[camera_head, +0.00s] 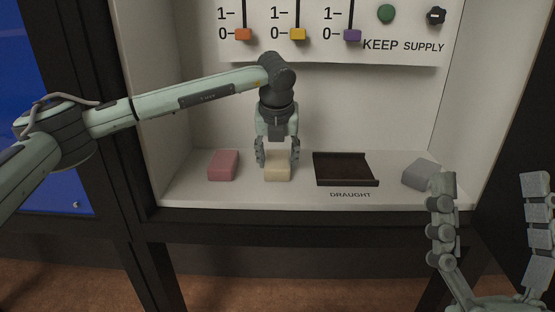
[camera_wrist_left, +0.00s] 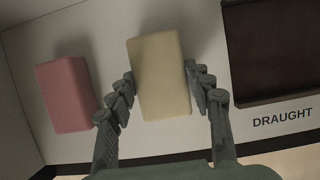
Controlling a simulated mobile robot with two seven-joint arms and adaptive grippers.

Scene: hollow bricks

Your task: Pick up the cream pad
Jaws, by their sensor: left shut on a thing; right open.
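The cream pad (camera_head: 278,172) lies on the white shelf, between the pink pad and the dark tray. My left gripper (camera_head: 277,160) reaches down over it with a finger on each side. In the left wrist view the cream pad (camera_wrist_left: 158,76) sits between the two fingers (camera_wrist_left: 160,90), which are shut on its sides. I cannot tell any gap between the pad and the shelf. My right gripper (camera_head: 490,190) is open and empty at the lower right, in front of the shelf.
A pink pad (camera_head: 223,165) lies left of the cream pad. A dark tray (camera_head: 345,167) above the word DRAUGHT is on its right, then a grey block (camera_head: 421,173). A panel (camera_head: 330,50) with orange, yellow and purple sliders hangs above. Side walls bound the shelf.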

